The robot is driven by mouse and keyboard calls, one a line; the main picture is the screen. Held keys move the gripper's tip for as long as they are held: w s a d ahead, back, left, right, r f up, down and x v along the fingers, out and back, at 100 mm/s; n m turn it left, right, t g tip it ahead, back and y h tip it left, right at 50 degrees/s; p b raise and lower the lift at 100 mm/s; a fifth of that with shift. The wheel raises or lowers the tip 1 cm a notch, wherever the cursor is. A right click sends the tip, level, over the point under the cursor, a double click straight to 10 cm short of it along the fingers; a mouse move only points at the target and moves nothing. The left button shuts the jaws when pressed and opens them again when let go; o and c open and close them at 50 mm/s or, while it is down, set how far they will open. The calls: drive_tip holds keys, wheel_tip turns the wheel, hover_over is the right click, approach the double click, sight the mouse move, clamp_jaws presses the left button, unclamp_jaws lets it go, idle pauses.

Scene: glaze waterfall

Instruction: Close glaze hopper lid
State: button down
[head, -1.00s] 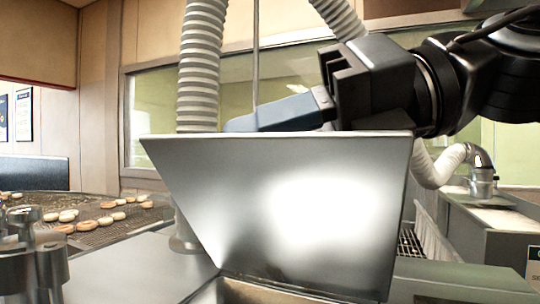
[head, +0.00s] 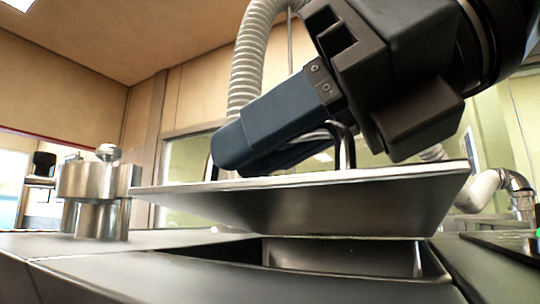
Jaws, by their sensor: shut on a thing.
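The glaze hopper lid (head: 310,205) is a shiny metal plate, tilted low above the hopper, with a dark gap still showing under it. The hopper (head: 345,258) is an open metal box set into the grey top. My gripper (head: 238,158) is above the lid, its long blue fingers pointing left. It is shut on the lid handle (head: 345,145), a bent metal bar that shows beside the fingers. The fingers hide most of the handle and the exact grip.
A metal fitting with several cylinders (head: 95,195) stands on the grey top at left. A ribbed grey hose (head: 245,75) hangs behind my gripper. A white hose with a metal elbow (head: 485,190) is at right. The front left top is clear.

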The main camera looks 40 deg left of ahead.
drive_tip(key=shift+s+f+b, duration=0.15)
drive_tip(key=shift+f+b, duration=0.35)
drive_tip(key=shift+t, duration=0.3)
drive_tip(key=c, duration=1.2)
unclamp_jaws()
drive_tip(key=shift+p+v, duration=0.65)
drive_tip(key=shift+v, duration=3.3)
